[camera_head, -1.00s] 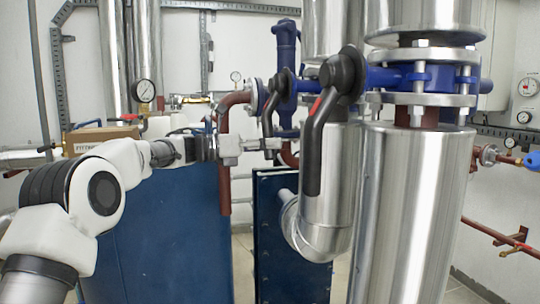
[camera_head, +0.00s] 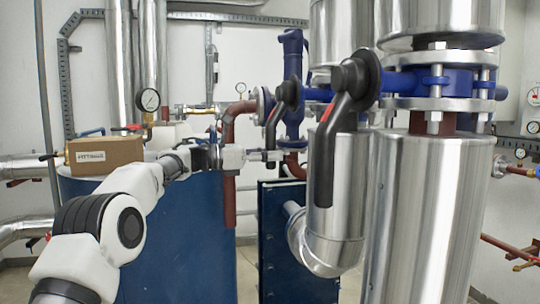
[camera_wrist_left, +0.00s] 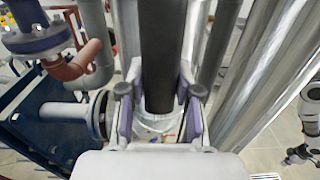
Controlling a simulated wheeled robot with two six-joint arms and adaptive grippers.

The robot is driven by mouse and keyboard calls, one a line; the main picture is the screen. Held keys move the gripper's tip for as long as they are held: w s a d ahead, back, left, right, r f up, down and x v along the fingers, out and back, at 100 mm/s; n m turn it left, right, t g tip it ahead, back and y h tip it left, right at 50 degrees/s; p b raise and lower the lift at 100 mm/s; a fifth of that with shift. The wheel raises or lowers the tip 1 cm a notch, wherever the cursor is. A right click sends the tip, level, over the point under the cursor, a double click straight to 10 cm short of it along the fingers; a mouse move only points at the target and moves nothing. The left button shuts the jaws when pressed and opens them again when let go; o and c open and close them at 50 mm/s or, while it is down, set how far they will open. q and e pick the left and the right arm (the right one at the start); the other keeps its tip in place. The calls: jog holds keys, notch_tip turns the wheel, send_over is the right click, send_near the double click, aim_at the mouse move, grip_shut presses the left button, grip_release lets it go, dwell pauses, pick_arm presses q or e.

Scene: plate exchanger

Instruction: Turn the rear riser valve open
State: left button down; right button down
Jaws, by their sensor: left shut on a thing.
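Two black valve levers hang from the blue riser pipework in the head view. The near lever (camera_head: 323,165), with a red mark, hangs almost straight down in front of a shiny metal pipe. The rear lever (camera_head: 272,128) is smaller, behind and left of it, and slopes down slightly left from its pivot. My left gripper (camera_head: 268,155) is at the lower end of the rear lever. In the left wrist view its fingers (camera_wrist_left: 158,112) are shut on the dark lever (camera_wrist_left: 158,50), one on each side.
Large shiny clad pipes (camera_head: 430,220) stand close at the right. A blue plate unit (camera_head: 282,240) stands below the levers. A cardboard box (camera_head: 103,152) rests on a blue tank (camera_head: 185,240) behind my left arm. A pressure gauge (camera_head: 149,100) stands above the tank.

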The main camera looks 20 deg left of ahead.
pick_arm(q)
jog(key=c, duration=1.2)
grip_release()
jog(key=o, duration=0.4)
jog(key=shift+w, duration=0.15)
jog(key=shift+w+f, duration=0.1)
jog(key=shift+s+a, duration=0.15)
jog(key=shift+s, duration=0.05)
jog(key=v, duration=1.1)
jog(key=shift+a, duration=0.25)
jog(key=shift+s, duration=0.1)
